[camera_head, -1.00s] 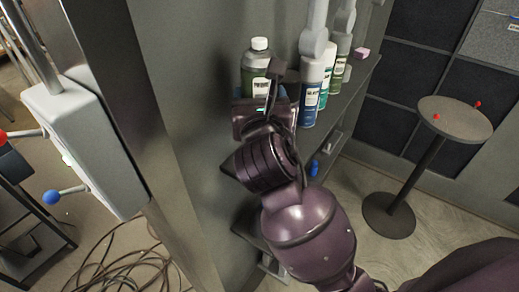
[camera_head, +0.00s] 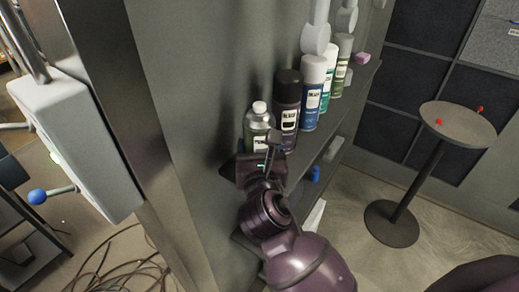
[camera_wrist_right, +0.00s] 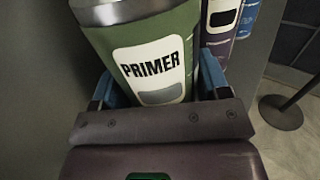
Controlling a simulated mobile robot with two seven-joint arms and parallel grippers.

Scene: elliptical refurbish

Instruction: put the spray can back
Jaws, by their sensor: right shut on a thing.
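The spray can (camera_head: 258,121) has a green body, a white cap and a PRIMER label. In the right wrist view the can (camera_wrist_right: 157,68) stands between the blue-padded fingers, its top cut off by the frame. My right gripper (camera_head: 263,152) is shut on it, low on its body. The can looks upright at the left end of a row of cans on a wall shelf (camera_head: 318,146), just left of a dark can (camera_head: 288,108). The gripper hides its base, so I cannot tell whether it touches the shelf. My left gripper is not in view.
A blue can (camera_head: 313,92) and further green-toned cans stand right of the dark one, with a pink block (camera_head: 361,58) at the far end. A grey box (camera_head: 85,135) with knobbed levers is at left. A round stool (camera_head: 458,122) stands right; cables lie on the floor.

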